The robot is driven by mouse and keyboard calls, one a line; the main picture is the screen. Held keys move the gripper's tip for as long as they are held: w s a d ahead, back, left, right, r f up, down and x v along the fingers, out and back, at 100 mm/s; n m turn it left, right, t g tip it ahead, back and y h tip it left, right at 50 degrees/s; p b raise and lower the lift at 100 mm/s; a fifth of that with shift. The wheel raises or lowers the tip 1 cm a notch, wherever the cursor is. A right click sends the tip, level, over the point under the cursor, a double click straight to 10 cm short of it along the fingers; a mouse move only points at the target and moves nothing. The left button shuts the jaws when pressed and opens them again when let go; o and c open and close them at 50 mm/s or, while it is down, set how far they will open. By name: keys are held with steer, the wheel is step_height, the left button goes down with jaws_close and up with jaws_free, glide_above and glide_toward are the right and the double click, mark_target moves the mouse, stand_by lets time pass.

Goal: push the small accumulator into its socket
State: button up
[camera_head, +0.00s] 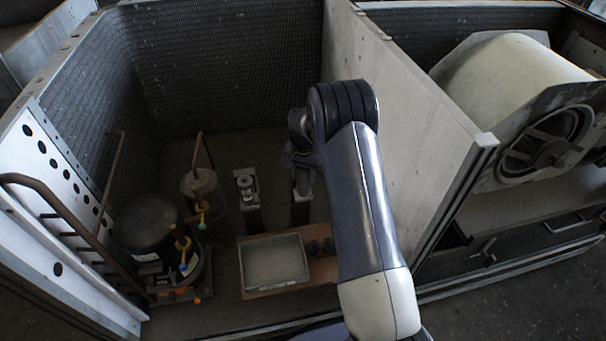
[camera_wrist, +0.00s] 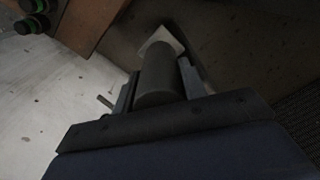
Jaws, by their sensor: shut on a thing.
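My gripper (camera_head: 302,162) is above the right one of two dark upright posts, near the partition. In the wrist view my gripper (camera_wrist: 158,92) is shut on a dark grey cylinder, which I take for the small accumulator (camera_wrist: 157,75). The cylinder's far end meets or overlaps a pale square top (camera_wrist: 161,40), likely the socket. I cannot tell whether it is inside or only against it. In the head view the right post (camera_head: 300,212) shows below the gripper, and the accumulator itself is not clearly visible there.
The left post (camera_head: 249,216) carries a pale metal fitting. A grey tray (camera_head: 273,262) lies on a brown board (camera_head: 322,270) beside dark round caps (camera_head: 320,247). A black compressor (camera_head: 147,228) and copper pipes stand left. A pale partition (camera_head: 408,130) rises close on the right.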

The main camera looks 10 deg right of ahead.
stand_by(0.4)
steer(key=o, duration=1.3)
steer(key=shift+w+r, duration=0.1)
steer(key=shift+r, duration=0.15)
steer(key=shift+o, duration=1.4)
steer(key=shift+a+r+p, duration=0.1)
steer(key=shift+r+p, duration=0.15)
steer(key=shift+p, duration=0.05)
steer(key=shift+o, duration=0.2)
steer(key=shift+r+p, duration=1.9)
steer(key=shift+r, duration=1.15)
